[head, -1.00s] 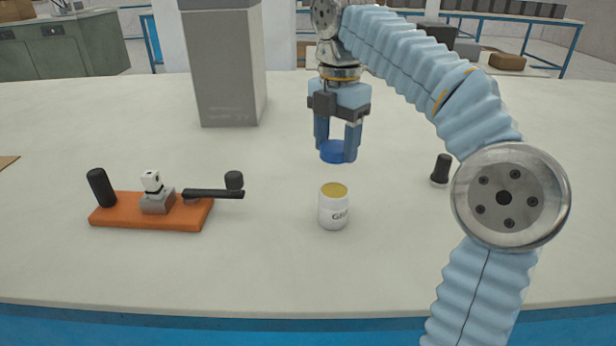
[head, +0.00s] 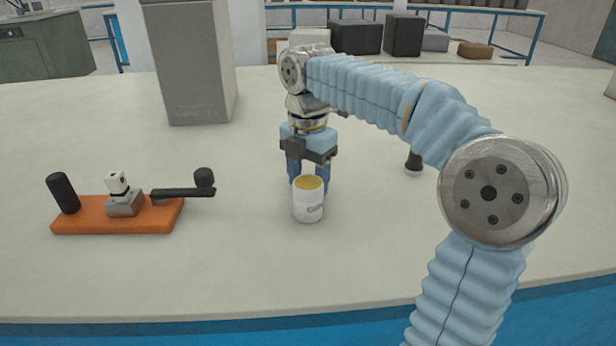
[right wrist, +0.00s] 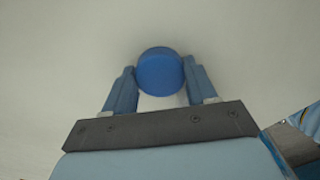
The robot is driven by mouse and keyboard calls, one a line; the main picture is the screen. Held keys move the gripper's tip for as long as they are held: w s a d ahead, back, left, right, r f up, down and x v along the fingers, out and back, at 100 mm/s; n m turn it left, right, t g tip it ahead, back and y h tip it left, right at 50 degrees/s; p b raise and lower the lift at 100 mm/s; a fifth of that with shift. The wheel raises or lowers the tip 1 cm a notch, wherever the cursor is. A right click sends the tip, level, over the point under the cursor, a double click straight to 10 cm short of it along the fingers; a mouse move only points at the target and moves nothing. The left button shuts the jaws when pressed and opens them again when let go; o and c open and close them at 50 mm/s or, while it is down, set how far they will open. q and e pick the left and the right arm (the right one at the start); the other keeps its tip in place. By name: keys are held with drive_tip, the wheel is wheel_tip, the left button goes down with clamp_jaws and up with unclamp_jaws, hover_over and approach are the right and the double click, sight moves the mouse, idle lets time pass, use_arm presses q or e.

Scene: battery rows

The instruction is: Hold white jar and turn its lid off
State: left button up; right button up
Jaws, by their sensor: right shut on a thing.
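The white jar (head: 308,208) stands upright on the table, open at the top, with its yellowish inside showing. My right gripper (head: 308,176) points down just behind the jar in the head view. The jar hides its fingertips. In the right wrist view my right gripper (right wrist: 160,78) is shut on the round blue lid (right wrist: 160,70). The lid is off the jar and hidden behind it in the head view. I cannot tell whether the lid touches the table. My left gripper is not in view.
An orange base (head: 115,220) with a black crank handle and a black post is at the left. A tall grey box (head: 190,65) stands at the back left. A small black-topped object (head: 414,163) stands behind my right arm. The front of the table is clear.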

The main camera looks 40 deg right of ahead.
drive_tip(key=shift+f, duration=0.2)
drive_tip(key=o, duration=1.2)
drive_tip(key=shift+r, duration=0.1)
drive_tip(key=shift+c, duration=0.2)
drive_tip(key=shift+r, duration=0.2)
wheel_tip(320, 180, up, 12)
drive_tip(key=p, duration=0.1)
drive_tip(key=shift+f, duration=0.1)
